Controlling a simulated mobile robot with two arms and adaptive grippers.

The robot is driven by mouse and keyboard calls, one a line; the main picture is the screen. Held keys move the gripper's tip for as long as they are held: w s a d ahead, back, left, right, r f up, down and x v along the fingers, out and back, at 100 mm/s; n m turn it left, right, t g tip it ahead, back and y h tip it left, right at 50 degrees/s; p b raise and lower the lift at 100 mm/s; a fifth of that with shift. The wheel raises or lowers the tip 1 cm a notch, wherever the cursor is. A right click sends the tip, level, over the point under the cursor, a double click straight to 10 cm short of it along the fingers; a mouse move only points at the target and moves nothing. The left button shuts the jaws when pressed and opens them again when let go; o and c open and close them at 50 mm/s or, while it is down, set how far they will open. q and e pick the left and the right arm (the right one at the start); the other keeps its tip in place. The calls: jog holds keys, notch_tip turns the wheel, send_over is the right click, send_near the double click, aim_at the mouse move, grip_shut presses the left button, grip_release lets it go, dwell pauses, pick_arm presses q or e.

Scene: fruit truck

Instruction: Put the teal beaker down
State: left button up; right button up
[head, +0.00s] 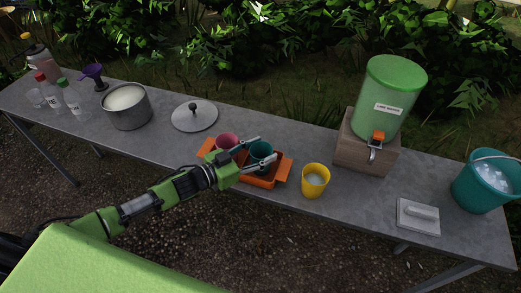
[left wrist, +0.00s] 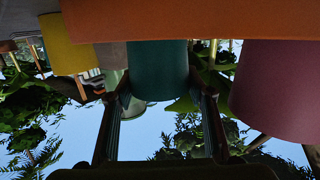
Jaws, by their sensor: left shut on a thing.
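The teal beaker (head: 262,151) is upright at the orange tray (head: 284,174), right of a pink beaker (head: 227,141). My left gripper (head: 254,154) comes in from the left and is shut on the teal beaker, one finger on each side. In the left wrist view, which is upside down, the teal beaker (left wrist: 158,68) sits between the fingers (left wrist: 160,105). The tray's orange wall (left wrist: 190,20) hides the beaker's base, so I cannot tell whether it touches the tray floor. My right gripper is not in view.
A yellow beaker (head: 314,180) stands just right of the tray. A green dispenser (head: 388,95) on a wooden block (head: 362,153) is further right. A pot lid (head: 194,117) lies behind the tray. The grey table (head: 354,198) has free room right of the yellow beaker.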

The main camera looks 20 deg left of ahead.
pick_arm(q)
jog(key=shift+f, duration=0.1)
jog(key=o, duration=1)
jog(key=shift+c, duration=0.2)
jog(key=b+v, duration=0.1)
jog(key=v, duration=1.1)
jog(key=shift+b, duration=0.3)
